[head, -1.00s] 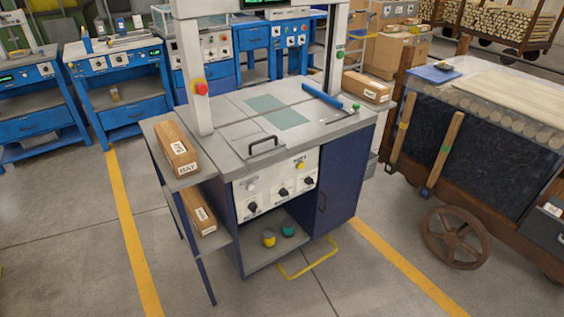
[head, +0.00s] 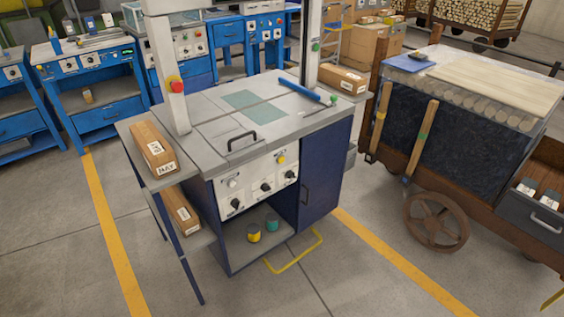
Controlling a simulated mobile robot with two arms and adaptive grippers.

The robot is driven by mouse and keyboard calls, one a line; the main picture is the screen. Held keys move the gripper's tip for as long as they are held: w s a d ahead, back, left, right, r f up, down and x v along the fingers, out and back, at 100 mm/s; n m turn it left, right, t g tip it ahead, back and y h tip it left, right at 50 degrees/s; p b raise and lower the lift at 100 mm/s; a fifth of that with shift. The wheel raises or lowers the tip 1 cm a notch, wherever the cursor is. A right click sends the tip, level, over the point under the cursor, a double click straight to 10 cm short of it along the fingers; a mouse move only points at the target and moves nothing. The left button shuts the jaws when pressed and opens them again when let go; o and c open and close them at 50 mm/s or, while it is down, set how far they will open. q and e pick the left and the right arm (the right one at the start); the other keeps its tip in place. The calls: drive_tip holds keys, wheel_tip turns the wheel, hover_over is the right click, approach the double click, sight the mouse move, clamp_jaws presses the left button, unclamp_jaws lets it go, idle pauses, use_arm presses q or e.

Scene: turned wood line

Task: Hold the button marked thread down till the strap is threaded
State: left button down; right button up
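A strapping machine (head: 205,133) with a grey top, a white arch and a blue cabinet stands in the middle of the head view. Its white front panel (head: 248,195) carries a white button (head: 232,183), a yellow button (head: 281,160) and several black knobs. The labels beside them are too small to read, so I cannot tell which button is marked thread. A red button (head: 175,85) sits on the left arch post and a green one (head: 316,46) on the right post. No strap can be made out. Neither of my grippers is in view.
Long cartons (head: 152,148) lie on the side shelves at the machine's left. A yellow bar (head: 294,256) sticks out low at its front. A wooden cart (head: 460,120) with a spoked wheel stands at the right. The floor in front is clear.

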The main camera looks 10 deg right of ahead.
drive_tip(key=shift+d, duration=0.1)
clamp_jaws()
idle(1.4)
